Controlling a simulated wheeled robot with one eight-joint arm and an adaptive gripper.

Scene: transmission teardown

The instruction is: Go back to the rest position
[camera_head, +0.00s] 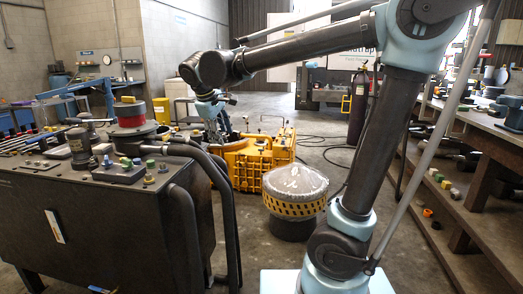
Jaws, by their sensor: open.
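My arm rises from its light-blue base at the lower right and reaches left across the upper middle of the view. Its end bends down at the wrist, and my gripper (213,128) hangs beside the left side of a yellow machine housing (262,165) on the floor. My gripper is open. The fingers are small and partly blend with the parts behind them, so I cannot tell whether they touch the housing. I see nothing held.
A dark bench (95,225) with tools and a red-ringed part (131,116) fills the left. A round drum (296,191) with a yellow band stands before the housing. A wooden shelf bench (475,140) lines the right. A gas cylinder (359,105) stands behind; cables cross the floor.

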